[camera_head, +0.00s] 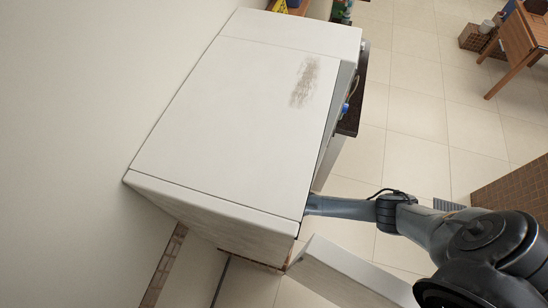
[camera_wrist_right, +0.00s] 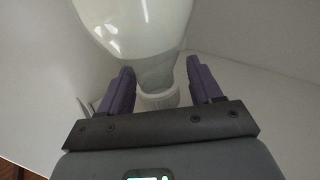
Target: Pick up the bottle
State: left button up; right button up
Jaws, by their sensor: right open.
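The bottle (camera_wrist_right: 140,28) fills the upper middle of the right wrist view. It is pale and see-through, with a white ribbed cap (camera_wrist_right: 158,99) at its narrow end. My right gripper (camera_wrist_right: 161,70) is open, with one purple finger on each side of the bottle's neck. Gaps show beside the neck, and the fingers do not grip it. In the head view my right arm reaches into the white fridge (camera_head: 240,110), so its gripper and the bottle are hidden there. My left gripper is in neither view.
The fridge door (camera_head: 345,272) stands open beside my right arm. Pale inner walls (camera_wrist_right: 260,100) surround the bottle closely. A wooden table (camera_head: 525,40) and a basket (camera_head: 474,38) stand far off at the upper right. Tiled floor (camera_head: 415,110) lies clear between.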

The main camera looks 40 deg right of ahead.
grip_shut()
dwell(0.3)
jog(key=shift+r, duration=0.15)
dwell(0.6)
